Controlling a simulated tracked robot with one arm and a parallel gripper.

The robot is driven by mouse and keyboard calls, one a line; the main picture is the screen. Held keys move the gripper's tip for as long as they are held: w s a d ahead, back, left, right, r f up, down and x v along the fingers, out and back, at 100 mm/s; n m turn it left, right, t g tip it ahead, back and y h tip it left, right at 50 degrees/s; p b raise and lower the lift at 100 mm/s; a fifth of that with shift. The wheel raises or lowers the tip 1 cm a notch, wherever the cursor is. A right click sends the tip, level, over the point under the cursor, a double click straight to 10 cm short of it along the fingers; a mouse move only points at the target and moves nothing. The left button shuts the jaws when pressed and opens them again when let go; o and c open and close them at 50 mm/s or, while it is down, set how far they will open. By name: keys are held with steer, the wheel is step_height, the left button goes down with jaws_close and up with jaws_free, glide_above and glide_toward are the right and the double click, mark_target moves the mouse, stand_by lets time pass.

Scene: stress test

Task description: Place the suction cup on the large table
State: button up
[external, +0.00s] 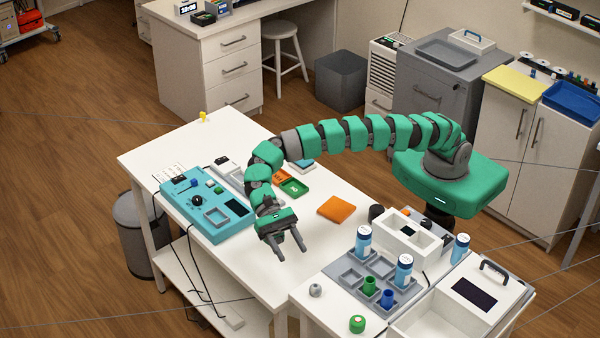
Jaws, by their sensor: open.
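My gripper (291,254) is open and empty, with its two dark fingers pointing down toward the front edge of the large white table (250,141). I cannot tell for sure which thing is the suction cup. A small yellow piece (203,117) stands at the far corner of the large table. A small grey rounded piece (315,290) sits on the lower right white surface, apart from my gripper. A dark rounded piece (376,212) is at the right edge of the large table.
A teal device panel (222,228) lies left of my gripper. At the right, blue-labelled bottles (404,270) and cups stand in a grey rack. The far left tabletop is mostly clear.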

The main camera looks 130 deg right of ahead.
steer(key=shift+d, duration=0.2)
steer(key=shift+r, duration=0.1)
steer(key=s+a+r+n+t+h, duration=0.1)
steer(key=s+r+n+h, duration=0.15)
steer(key=r, duration=0.65)
steer(key=s+a+r+n+t+h, duration=0.2)
steer(key=r+n, duration=0.2)
steer(key=r, duration=0.5)
steer(key=s+a+r+n+t+h, duration=0.1)
steer(key=s+r+n+h, duration=0.15)
steer(key=r, duration=0.55)
steer(key=s+d+r+n+t+h, duration=0.2)
steer(key=s+r+n+t, duration=0.3)
steer(key=s+r, duration=0.7)
step_height(320, 180, up, 4)
steer(key=shift+s+d+f+n+h, duration=0.15)
steer(key=shift+s+d+n+h, duration=0.1)
steer(key=shift+n+h, duration=0.55)
steer(key=shift+o, duration=0.6)
steer(key=s+d+r+n+t+h, duration=0.2)
steer(key=s+r+n+t, duration=0.1)
steer(key=s+r, duration=0.6)
steer(key=shift+s+r+n+t+h, duration=0.35)
steer(key=shift+s+n, duration=0.45)
steer(key=shift+s, duration=0.35)
steer(key=shift+f, duration=0.1)
steer(key=shift+w, duration=0.2)
